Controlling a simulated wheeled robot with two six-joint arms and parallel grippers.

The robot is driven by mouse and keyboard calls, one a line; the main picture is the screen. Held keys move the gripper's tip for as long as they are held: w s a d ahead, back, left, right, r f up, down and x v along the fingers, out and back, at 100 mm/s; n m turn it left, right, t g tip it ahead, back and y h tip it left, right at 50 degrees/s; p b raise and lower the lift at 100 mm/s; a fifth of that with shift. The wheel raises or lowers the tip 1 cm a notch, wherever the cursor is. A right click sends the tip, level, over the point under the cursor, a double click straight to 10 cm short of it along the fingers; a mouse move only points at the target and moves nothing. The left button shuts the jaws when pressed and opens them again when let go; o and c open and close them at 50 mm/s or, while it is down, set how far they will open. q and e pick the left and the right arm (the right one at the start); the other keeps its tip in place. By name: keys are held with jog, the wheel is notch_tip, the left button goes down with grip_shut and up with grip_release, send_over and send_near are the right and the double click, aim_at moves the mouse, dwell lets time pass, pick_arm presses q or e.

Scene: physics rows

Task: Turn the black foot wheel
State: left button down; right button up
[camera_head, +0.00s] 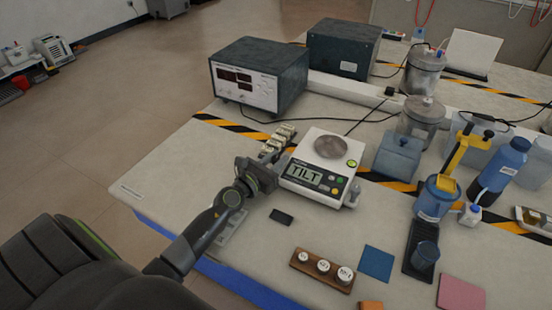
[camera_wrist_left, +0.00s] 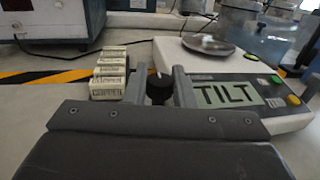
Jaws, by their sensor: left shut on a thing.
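The white balance (camera_head: 322,155) stands on the bench with a round metal pan (camera_head: 331,147) and a display (camera_head: 303,173) reading "TILT". The display (camera_wrist_left: 227,95) also shows in the left wrist view. The black foot wheel (camera_wrist_left: 159,88) is at the balance's left front corner, between the two grey fingers of my left gripper (camera_wrist_left: 159,84). The fingers are shut on it from both sides. In the head view my left gripper (camera_head: 264,170) reaches the balance's left side and hides the wheel. My right gripper is in neither view.
Several small labelled boxes (camera_wrist_left: 110,74) stand close left of my left gripper. A dark power supply (camera_head: 260,75) is behind. A wooden weight block (camera_head: 322,269), a blue pad (camera_head: 376,263) and a dark flat object (camera_head: 282,216) lie in front. Jars and bottles crowd the right.

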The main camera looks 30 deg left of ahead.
pick_arm(q)
jog(key=shift+r+n+y+p, duration=0.2)
jog(key=shift+n+y+p, duration=0.55)
jog(key=shift+y+p, duration=0.45)
jog(key=shift+r+n+y+p, duration=0.15)
jog(key=shift+n+y+p, duration=0.6)
jog(key=shift+y+p, duration=0.4)
jog(key=shift+f+n+y+p, duration=0.15)
jog(key=shift+n+y+p, duration=0.6)
jog(key=shift+y, duration=0.3)
jog(key=shift+f+n+g+y, duration=0.1)
jog(key=shift+n+g+y, duration=0.55)
jog(key=shift+y, duration=0.45)
jog(key=shift+n+g+y, duration=0.55)
jog(key=shift+n+y, duration=0.35)
jog(key=shift+y, duration=0.3)
jog(key=c, duration=1.3)
grip_release()
jog(key=shift+o, duration=0.2)
jog(key=shift+f, duration=0.1)
jog(key=shift+s, duration=0.1)
